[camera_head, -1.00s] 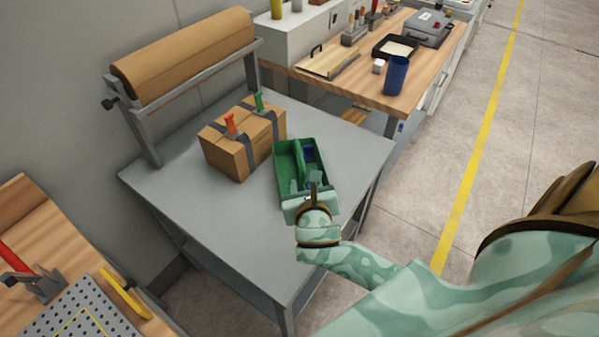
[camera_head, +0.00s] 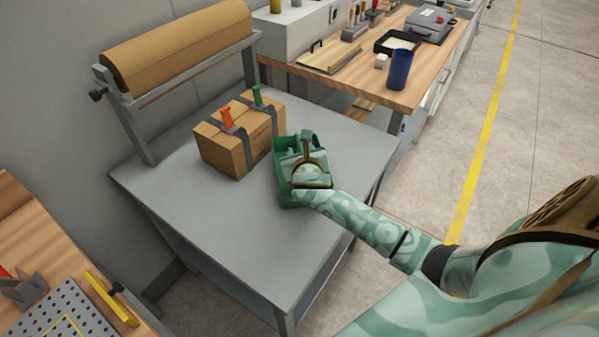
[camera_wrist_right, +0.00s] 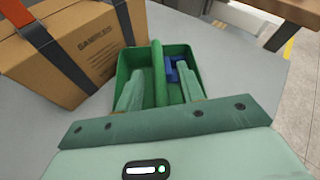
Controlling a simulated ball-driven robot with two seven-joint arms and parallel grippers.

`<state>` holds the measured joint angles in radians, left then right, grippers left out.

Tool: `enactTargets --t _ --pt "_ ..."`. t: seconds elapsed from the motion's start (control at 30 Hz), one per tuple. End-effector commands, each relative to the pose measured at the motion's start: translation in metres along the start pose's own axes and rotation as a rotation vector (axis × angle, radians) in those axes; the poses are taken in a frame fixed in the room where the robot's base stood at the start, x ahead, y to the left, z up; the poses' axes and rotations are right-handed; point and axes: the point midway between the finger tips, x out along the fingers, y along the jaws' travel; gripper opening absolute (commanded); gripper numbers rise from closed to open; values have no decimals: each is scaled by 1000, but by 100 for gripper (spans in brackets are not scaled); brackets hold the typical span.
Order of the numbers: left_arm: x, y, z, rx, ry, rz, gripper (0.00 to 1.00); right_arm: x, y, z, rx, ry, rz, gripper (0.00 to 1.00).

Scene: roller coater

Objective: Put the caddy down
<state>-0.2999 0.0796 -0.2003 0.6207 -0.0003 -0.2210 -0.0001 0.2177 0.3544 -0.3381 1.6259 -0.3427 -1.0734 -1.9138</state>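The green caddy (camera_head: 283,183) sits on the grey table near its right edge, beside the strapped cardboard box. In the right wrist view the caddy (camera_wrist_right: 185,52) shows a central upright divider or handle and a blue item in its right compartment. My right gripper (camera_head: 308,152) is over the caddy and hides much of it. In the right wrist view the gripper's fingers (camera_wrist_right: 160,72) stand apart, one on each side of the central handle, with visible gaps. My left gripper is not in view.
A cardboard box (camera_head: 228,148) with dark straps and red and green clips stands left of the caddy. A brown paper roll (camera_head: 180,45) is on a rack behind. The table front (camera_head: 235,225) is clear. A wooden bench (camera_head: 350,82) holds a blue cup (camera_head: 399,70).

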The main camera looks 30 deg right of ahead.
Motion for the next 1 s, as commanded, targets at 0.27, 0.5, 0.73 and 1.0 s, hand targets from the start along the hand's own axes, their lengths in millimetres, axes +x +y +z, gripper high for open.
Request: enactTargets --t 0.27,0.5,0.73,1.0 --pt "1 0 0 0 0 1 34 4 0 1 1 -1 1 38" --pt "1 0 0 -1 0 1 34 4 0 1 1 -1 0 0" --pt "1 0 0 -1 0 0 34 4 0 2 1 -2 0 0" --pt "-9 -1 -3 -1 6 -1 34 -3 -4 20 2 -4 0 0"
